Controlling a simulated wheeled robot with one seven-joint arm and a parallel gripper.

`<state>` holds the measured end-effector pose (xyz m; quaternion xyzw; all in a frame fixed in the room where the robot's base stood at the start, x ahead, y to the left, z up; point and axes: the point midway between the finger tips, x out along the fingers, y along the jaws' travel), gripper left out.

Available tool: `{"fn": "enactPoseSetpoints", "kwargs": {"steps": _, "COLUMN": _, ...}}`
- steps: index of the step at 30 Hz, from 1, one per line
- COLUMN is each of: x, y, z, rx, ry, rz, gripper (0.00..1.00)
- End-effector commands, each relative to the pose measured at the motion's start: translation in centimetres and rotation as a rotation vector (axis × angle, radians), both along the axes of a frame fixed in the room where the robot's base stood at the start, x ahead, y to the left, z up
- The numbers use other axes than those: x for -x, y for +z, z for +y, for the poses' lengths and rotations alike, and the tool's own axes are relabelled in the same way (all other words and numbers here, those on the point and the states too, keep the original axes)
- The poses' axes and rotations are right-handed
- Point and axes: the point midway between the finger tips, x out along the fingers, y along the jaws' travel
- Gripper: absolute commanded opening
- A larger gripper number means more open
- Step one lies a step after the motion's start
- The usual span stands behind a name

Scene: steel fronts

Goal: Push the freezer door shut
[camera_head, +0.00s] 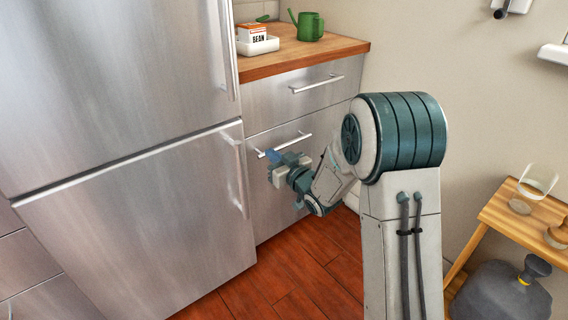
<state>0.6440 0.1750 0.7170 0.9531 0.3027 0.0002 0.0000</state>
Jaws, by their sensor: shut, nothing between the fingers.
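The freezer door (140,225) is the large brushed-steel lower door of the fridge-freezer, at the left of the head view. It has a vertical bar handle (241,180) near its right edge. A thin dark gap runs along its top edge; I cannot tell from this view whether the door stands slightly ajar. My gripper (271,155) is shut and empty, with its blue fingertips pointing up-left. It is just right of the freezer handle, in front of the lower drawer, and shows no clear contact with the door.
The upper fridge door (110,80) looks closed. Steel drawers (300,100) under a wooden counter (290,55) stand to the right. A green watering can (309,26) is on the counter. A wooden stool (520,215) and a grey jug (500,292) are at right. Red floor (290,285) is clear.

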Motion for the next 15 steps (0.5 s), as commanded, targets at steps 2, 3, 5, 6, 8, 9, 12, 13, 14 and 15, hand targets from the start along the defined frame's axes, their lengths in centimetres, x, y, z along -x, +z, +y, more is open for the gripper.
{"fn": "enactPoseSetpoints", "kwargs": {"steps": 2, "x": 0.8, "y": 0.1, "z": -0.7, "rx": 0.000, "ry": -0.001, "rz": 0.001, "gripper": 0.00}}
{"fn": "enactPoseSetpoints", "kwargs": {"steps": 3, "x": 1.2, "y": 0.1, "z": -1.0, "rx": 0.000, "ry": -0.001, "rz": 0.001, "gripper": 0.00}}
{"fn": "enactPoseSetpoints", "kwargs": {"steps": 5, "x": 1.8, "y": 0.1, "z": -1.4, "rx": -0.001, "ry": 0.000, "rz": 0.001, "gripper": 0.00}}
{"fn": "enactPoseSetpoints", "kwargs": {"steps": 6, "x": 2.2, "y": 0.1, "z": -1.6, "rx": -0.001, "ry": 0.000, "rz": 0.001, "gripper": 0.00}}
{"fn": "enactPoseSetpoints", "kwargs": {"steps": 8, "x": 2.7, "y": 0.0, "z": -2.0, "rx": 0.000, "ry": 0.001, "rz": 0.001, "gripper": 0.00}}
{"fn": "enactPoseSetpoints", "kwargs": {"steps": 9, "x": 3.0, "y": 0.0, "z": -2.2, "rx": 0.000, "ry": 0.002, "rz": 0.001, "gripper": 0.00}}
{"fn": "enactPoseSetpoints", "kwargs": {"steps": 12, "x": 3.6, "y": 0.0, "z": -2.5, "rx": -0.001, "ry": 0.003, "rz": 0.001, "gripper": 0.00}}
{"fn": "enactPoseSetpoints", "kwargs": {"steps": 13, "x": 3.7, "y": 0.0, "z": -2.6, "rx": -0.001, "ry": 0.003, "rz": 0.001, "gripper": 0.00}}
{"fn": "enactPoseSetpoints", "kwargs": {"steps": 14, "x": 3.8, "y": 0.0, "z": -2.7, "rx": -0.001, "ry": 0.003, "rz": 0.001, "gripper": 0.00}}
{"fn": "enactPoseSetpoints", "kwargs": {"steps": 15, "x": 3.9, "y": 0.0, "z": -2.8, "rx": -0.001, "ry": 0.003, "rz": 0.001, "gripper": 0.00}}
